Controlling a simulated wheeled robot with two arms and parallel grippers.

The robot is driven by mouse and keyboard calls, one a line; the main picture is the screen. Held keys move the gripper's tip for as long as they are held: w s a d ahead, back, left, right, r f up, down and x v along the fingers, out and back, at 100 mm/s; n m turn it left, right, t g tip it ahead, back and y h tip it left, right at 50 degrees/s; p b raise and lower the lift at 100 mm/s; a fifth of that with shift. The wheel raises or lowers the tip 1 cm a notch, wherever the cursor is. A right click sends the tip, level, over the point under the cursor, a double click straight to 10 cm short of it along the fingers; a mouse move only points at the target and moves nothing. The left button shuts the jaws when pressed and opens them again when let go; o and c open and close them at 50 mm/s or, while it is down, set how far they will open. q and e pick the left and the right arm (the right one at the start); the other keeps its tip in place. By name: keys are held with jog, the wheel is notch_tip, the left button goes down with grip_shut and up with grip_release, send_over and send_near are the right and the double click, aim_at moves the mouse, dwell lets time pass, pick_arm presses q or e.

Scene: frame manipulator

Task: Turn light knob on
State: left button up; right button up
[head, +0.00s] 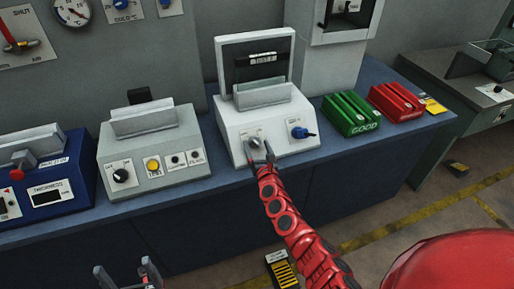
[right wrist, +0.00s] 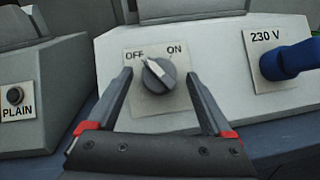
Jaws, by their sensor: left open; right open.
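The light knob (right wrist: 158,75) is a grey rotary knob on a white plate marked OFF and ON, on the sloped front of a white device (head: 285,122). In the right wrist view its pointer tilts up-left toward OFF. In the head view the knob (head: 254,142) shows just beyond my right gripper (head: 261,157). My right gripper (right wrist: 160,100) is open, with one finger on each side of the knob; I cannot tell whether they touch it. My left gripper (head: 128,275) is open and empty at the bottom edge, away from the device.
A blue 230 V plug (right wrist: 288,60) sticks out right of the knob. A grey device (head: 153,150) with a black knob and yellow button stands to the left. A green GOOD box (head: 350,115) and a red box (head: 397,101) stand to the right on the blue bench.

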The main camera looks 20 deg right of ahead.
grip_shut()
jog(key=shift+a+r+m+g+h+p, duration=0.2)
jog(key=shift+m+h+p, duration=0.45)
jog(key=shift+m, duration=0.25)
jog(key=shift+a+r+m+g+h+p, duration=0.1)
jog(key=shift+r+m+g+h+p, duration=0.1)
jog(key=shift+m+h+p, duration=0.45)
jog(key=m+h+p, duration=0.1)
jog(key=m, duration=0.1)
jog(key=m+g+h+p, duration=0.1)
jog(key=m, duration=0.2)
jog(key=shift+w+a+f+g, duration=0.1)
jog(key=shift+a+g, duration=0.05)
jog(key=shift+g, duration=0.15)
jog(key=m+g+h, duration=0.1)
jog(key=m, duration=0.1)
jog(key=m+g+p, duration=0.1)
jog(key=m, duration=0.1)
jog(key=shift+w+a+m+h, duration=0.1)
jog(key=shift+m+h, duration=0.15)
jog(key=shift+h, duration=0.15)
jog(key=shift+w+r+m+g+h, duration=0.1)
jog(key=shift+m+g+h, duration=0.05)
jog(key=shift+m+g, duration=0.8)
jog(key=shift+r+m+g+h, duration=0.15)
jog(key=shift+m+g, duration=0.4)
jog(key=shift+m, duration=0.7)
jog(key=shift+f, duration=0.1)
grip_release()
